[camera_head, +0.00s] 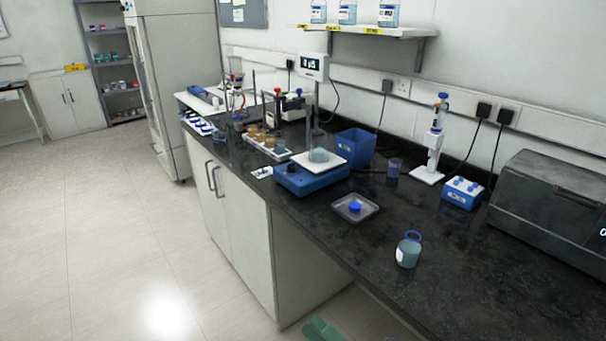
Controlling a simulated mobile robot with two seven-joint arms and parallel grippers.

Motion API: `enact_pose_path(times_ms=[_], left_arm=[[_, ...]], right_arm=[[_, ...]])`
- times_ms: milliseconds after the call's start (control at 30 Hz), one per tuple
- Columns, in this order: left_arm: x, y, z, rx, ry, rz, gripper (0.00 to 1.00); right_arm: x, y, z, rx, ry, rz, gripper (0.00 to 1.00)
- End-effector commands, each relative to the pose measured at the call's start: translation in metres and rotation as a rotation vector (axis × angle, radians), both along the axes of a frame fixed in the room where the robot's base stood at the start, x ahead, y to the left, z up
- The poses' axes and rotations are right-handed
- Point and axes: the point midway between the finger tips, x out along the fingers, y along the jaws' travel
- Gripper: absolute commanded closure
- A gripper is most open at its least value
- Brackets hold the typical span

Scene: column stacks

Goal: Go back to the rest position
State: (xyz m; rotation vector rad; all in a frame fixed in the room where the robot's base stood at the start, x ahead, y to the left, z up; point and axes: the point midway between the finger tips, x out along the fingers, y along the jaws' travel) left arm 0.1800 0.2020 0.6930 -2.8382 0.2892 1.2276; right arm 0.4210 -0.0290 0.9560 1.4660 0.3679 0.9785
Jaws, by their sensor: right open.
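My right gripper (321,328) shows only as a small green part at the bottom edge of the head view, low in front of the bench. It is open, and nothing shows in it. It is apart from the black bench top (335,235). The rest of that arm is mostly out of the picture. My left gripper is not in view. A bottle with bluish contents and a blue ring at its neck (408,252) stands upright near the bench's front edge. A metal tray (372,212) holds a blue cap (354,207).
A blue stirrer (312,181) carries a glass vessel (318,155). A blue bin (355,147), white dispenser stand (428,173), blue block (462,192) and dark machine (550,205) stand further back. White cupboards (232,220) are under the bench; the floor (110,240) left is clear.

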Motion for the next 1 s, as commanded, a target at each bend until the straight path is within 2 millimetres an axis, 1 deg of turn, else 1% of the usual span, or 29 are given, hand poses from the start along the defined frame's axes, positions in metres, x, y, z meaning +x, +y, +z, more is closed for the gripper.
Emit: enact_pose_path(times_ms=[33, 167, 200, 267, 300, 367, 400, 467, 500, 600, 700, 733, 833, 1000], left_arm=[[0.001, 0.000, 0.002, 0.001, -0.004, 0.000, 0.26], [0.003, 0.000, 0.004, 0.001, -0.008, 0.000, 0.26], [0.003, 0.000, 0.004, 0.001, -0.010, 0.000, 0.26], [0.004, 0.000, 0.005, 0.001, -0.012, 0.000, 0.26], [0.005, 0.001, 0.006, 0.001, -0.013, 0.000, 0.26], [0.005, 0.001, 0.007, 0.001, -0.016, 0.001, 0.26], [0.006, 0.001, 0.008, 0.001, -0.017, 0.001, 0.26], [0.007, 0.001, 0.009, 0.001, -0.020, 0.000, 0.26], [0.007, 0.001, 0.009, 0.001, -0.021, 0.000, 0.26], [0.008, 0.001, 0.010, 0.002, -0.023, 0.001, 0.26], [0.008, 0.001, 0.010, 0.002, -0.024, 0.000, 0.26], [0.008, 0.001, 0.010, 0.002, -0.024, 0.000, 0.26], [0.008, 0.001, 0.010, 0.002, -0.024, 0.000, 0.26], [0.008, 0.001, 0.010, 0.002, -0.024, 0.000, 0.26]], right_arm=[[-0.005, -0.015, -0.018, 0.077, 0.150, -0.050, 0.46], [-0.020, -0.054, -0.068, 0.287, 0.527, -0.184, 0.46], [-0.028, -0.067, -0.085, 0.353, 0.639, -0.228, 0.46], [-0.044, -0.085, -0.112, 0.453, 0.805, -0.296, 0.46], [-0.058, -0.097, -0.130, 0.522, 0.913, -0.344, 0.46], [-0.081, -0.113, -0.156, 0.627, 1.071, -0.419, 0.46], [-0.098, -0.124, -0.173, 0.696, 1.170, -0.471, 0.46], [-0.125, -0.138, -0.195, 0.793, 1.304, -0.546, 0.46], [-0.143, -0.145, -0.207, 0.854, 1.383, -0.593, 0.46], [-0.183, -0.160, -0.230, 0.981, 1.538, -0.698, 0.46], [-0.212, -0.169, -0.244, 1.069, 1.640, -0.774, 0.46], [-0.218, -0.171, -0.247, 1.087, 1.661, -0.792, 0.46], [-0.231, -0.173, -0.252, 1.126, 1.701, -0.824, 0.46], [-0.234, -0.174, -0.253, 1.135, 1.711, -0.832, 0.46]])
